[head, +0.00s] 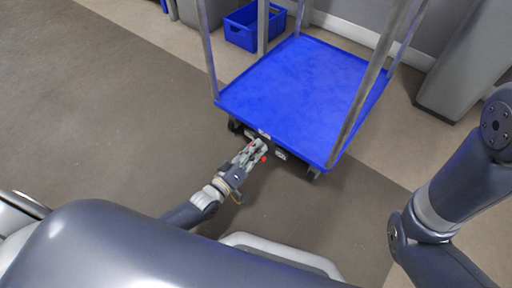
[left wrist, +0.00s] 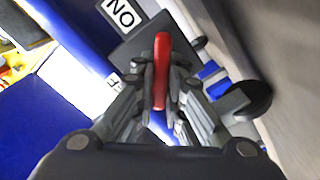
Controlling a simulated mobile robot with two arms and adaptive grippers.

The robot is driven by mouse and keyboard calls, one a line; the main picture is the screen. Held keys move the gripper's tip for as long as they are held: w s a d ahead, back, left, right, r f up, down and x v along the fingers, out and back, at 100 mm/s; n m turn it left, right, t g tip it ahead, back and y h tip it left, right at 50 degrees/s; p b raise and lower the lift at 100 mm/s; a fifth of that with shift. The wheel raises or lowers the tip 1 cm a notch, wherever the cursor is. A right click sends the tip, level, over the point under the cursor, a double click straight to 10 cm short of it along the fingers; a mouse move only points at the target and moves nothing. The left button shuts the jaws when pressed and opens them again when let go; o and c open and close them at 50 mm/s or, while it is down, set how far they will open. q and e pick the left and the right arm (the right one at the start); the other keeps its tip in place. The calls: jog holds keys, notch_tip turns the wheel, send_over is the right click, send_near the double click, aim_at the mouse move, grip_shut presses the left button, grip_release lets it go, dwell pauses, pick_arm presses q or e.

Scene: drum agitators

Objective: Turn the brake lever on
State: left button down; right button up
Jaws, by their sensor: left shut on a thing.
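The red brake lever (left wrist: 161,62) stands between the fingers of my left gripper (left wrist: 158,100) in the left wrist view. In the head view my left gripper (head: 259,150) is at the near edge of the blue cart (head: 300,85), low down by its underside. It is shut on the lever; only small red bits show there. Behind the lever is a dark plate, with a white label reading "NO" (left wrist: 121,13) beside it. The rest of the label's lettering is cut off. My right gripper is out of the picture; only part of that arm shows at the right.
The cart has grey upright posts (head: 208,50) and dark wheels (head: 313,173). A blue crate (head: 240,38) stands on the floor behind it. A grey bin-like body (head: 465,70) stands at the upper right. The floor (head: 100,110) to the left is clear.

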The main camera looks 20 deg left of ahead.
pick_arm(q)
jog(key=n, duration=0.3)
jog(key=shift+a+f+n, duration=0.1)
jog(key=shift+f+n, duration=0.1)
jog(key=shift+n, duration=0.2)
jog(key=shift+f+n+b, duration=0.2)
jog(key=shift+n+b, duration=0.15)
jog(key=shift+n, duration=1.85)
jog(key=c, duration=1.6)
grip_release()
jog(key=shift+c, duration=0.2)
jog(key=v, duration=1.2)
